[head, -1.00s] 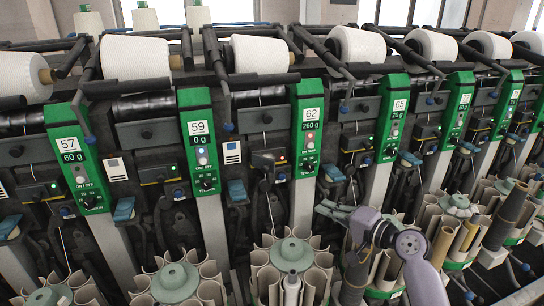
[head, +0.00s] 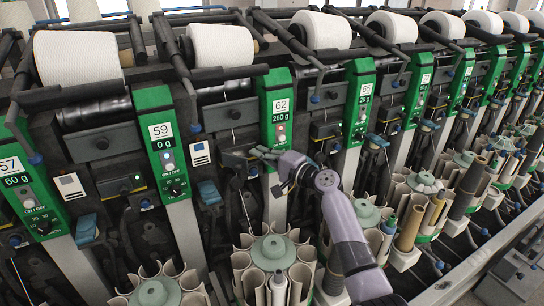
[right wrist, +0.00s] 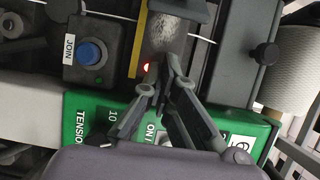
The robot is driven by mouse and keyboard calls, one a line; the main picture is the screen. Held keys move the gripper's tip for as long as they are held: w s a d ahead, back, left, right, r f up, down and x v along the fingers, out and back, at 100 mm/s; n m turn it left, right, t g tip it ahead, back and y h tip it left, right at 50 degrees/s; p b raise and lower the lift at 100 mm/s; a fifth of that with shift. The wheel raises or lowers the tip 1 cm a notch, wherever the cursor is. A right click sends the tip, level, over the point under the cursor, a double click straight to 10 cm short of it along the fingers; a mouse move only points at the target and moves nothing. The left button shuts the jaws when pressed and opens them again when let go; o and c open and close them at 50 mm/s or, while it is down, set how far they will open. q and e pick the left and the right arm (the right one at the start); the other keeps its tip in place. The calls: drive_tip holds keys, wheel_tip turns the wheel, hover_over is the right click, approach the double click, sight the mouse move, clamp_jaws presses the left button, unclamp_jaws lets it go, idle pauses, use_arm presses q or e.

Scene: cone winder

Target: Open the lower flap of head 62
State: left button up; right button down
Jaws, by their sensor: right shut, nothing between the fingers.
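Head 62 has a green panel (head: 280,104) with a 62 / 260 g label, near the middle of the head view. In the right wrist view its green face (right wrist: 85,115) lies sideways behind my fingers. My right gripper (head: 256,153) is at the lower part of this panel. In the right wrist view the gripper (right wrist: 172,62) is shut and empty, its tips over a dark grey part beside a yellow strip (right wrist: 138,45). I cannot tell which part is the lower flap or whether the tips touch it. My left gripper is not in view.
A dark box with a blue JOIN button (right wrist: 90,52) sits left of the fingertips. A thin white yarn (right wrist: 203,39) runs nearby. Head 59 (head: 160,135) and head 65 (head: 360,95) flank head 62. Tube holders (head: 275,255) stand below, in front.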

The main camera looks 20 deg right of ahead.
sight(232, 165)
drive_tip(key=shift+s+a+r+p, duration=0.1)
drive_tip(key=shift+s+a+p, duration=0.25)
drive_tip(key=shift+s, duration=0.25)
drive_tip(key=shift+s+a+p, duration=0.25)
drive_tip(key=shift+s+a, duration=0.05)
drive_tip(key=shift+s, duration=0.25)
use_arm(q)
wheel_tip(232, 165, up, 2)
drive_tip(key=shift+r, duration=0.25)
use_arm(e)
drive_tip(key=shift+s+a, duration=0.4)
